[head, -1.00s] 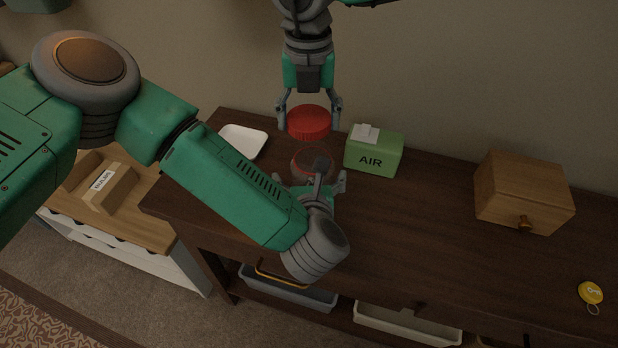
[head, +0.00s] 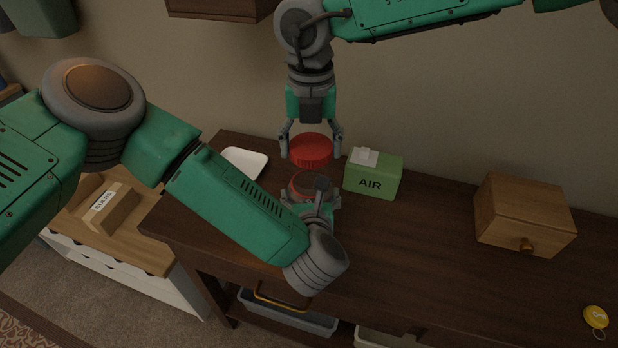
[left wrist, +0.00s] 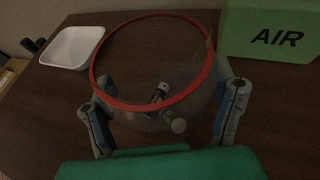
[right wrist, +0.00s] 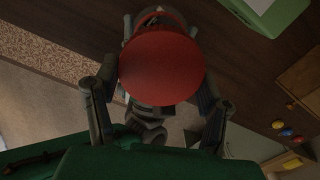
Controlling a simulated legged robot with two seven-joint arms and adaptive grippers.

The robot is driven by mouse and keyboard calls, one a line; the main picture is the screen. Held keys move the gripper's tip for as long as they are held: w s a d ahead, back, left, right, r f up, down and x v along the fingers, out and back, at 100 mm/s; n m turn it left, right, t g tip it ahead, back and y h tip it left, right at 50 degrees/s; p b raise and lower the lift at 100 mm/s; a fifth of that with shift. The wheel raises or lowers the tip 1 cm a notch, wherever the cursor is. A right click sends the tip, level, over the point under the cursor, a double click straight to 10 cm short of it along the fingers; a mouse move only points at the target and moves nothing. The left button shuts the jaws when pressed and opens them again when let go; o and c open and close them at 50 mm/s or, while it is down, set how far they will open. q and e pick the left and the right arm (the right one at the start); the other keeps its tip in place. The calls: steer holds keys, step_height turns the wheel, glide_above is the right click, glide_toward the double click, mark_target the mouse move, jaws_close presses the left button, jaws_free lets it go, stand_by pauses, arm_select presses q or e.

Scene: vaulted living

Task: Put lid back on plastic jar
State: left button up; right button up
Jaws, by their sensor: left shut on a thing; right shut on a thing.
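The clear plastic jar (head: 312,184) with a red-edged open mouth stands upright over the dark table. In the left wrist view, the jar's red rim (left wrist: 130,105) is open, and small cylinders like batteries show through its wall. My left gripper (head: 312,197) is shut around the jar's sides, partly hidden by my own arm. The red round lid (head: 311,148) is level above the jar, with a small gap between them. My right gripper (head: 311,155) points down and is shut on the lid's sides. The lid (right wrist: 162,65) hides much of the jar in the right wrist view.
A green box marked AIR (head: 372,177) stands close to the right of the jar. A white dish (head: 245,162) is to the left. A wooden drawer box (head: 523,215) and a yellow tape measure (head: 596,317) are farther right. The table between is clear.

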mark_target(309, 173)
arm_select(q)
steer(key=shift+d, duration=0.35)
arm_select(e)
steer(key=f, duration=0.4)
steer(key=shift+d, duration=0.4)
arm_select(q)
steer(key=shift+a, duration=0.25)
arm_select(e)
steer(key=shift+a, duration=0.3)
arm_select(q)
steer(key=shift+d, duration=0.1)
arm_select(e)
steer(key=shift+d+f, duration=0.1)
steer(key=shift+f, duration=0.75)
steer(key=shift+f, duration=0.6)
arm_select(q)
jaws_close()
arm_select(e)
steer(key=m, duration=1)
steer(key=shift+w+a, duration=0.15)
steer(key=shift+a, duration=0.15)
